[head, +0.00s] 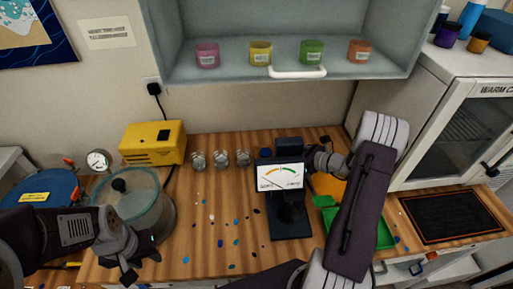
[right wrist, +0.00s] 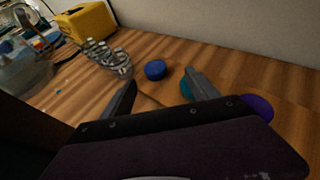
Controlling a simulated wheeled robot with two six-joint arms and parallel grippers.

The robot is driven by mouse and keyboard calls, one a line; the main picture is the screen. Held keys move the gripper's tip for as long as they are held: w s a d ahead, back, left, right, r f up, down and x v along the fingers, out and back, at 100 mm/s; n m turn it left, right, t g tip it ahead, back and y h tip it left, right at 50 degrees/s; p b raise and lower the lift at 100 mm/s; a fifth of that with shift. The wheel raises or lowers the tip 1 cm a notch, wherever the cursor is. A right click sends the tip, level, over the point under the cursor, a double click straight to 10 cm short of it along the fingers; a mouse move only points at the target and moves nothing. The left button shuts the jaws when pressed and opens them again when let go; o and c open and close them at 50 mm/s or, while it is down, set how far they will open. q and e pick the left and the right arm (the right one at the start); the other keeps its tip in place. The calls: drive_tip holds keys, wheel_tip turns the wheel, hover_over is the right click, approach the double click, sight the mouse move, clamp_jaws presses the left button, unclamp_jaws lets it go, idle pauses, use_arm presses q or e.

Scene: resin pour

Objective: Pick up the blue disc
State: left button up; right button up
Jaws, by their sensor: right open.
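The blue disc (right wrist: 155,69) lies on the wooden bench in the right wrist view, beyond and between my right fingertips, not touching them. In the head view it is a small dark blue spot (head: 265,153) at the black meter's back left. My right gripper (right wrist: 162,91) is open and empty; in the head view it is largely hidden behind the meter. My left gripper (head: 143,262) is at the lower left, in front of the glass pot, its fingers apart with nothing visible between them.
A teal piece (right wrist: 186,88) is partly behind my right finger, and a purple disc (right wrist: 257,106) is at right. The black meter (head: 280,178), small glass jars (head: 221,159), glass pot (head: 150,205), yellow box (head: 153,143) and green tray (head: 378,232) stand around. Coloured flecks dot the bench.

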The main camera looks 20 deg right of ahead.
sight(266, 151)
use_arm(q)
drive_tip(key=shift+s+d+r, duration=0.2)
drive_tip(key=shift+s+r, duration=0.25)
drive_tip(key=shift+s, duration=0.15)
use_arm(e)
drive_tip(key=shift+w+a+f, duration=0.15)
drive_tip(key=shift+w+a, duration=0.1)
drive_tip(key=shift+a, duration=0.25)
use_arm(q)
drive_tip(key=shift+w+a+p, duration=0.35)
drive_tip(key=shift+w+p, duration=0.15)
drive_tip(key=shift+w, duration=0.05)
use_arm(e)
drive_tip(key=x, duration=0.3)
drive_tip(key=shift+w+a+f, duration=0.1)
drive_tip(key=shift+w+a, duration=0.15)
drive_tip(key=x, duration=0.3)
drive_tip(key=shift+s+a+f+p, duration=0.1)
drive_tip(key=shift+a+f+p, duration=0.05)
drive_tip(key=shift+a+p, duration=0.2)
use_arm(q)
drive_tip(key=shift+s+d+r, duration=0.1)
drive_tip(key=shift+r, duration=0.35)
use_arm(e)
drive_tip(key=shift+w+a+f, duration=0.1)
drive_tip(key=shift+w+f, duration=0.1)
drive_tip(key=shift+w, duration=0.15)
drive_tip(key=c, duration=1.4)
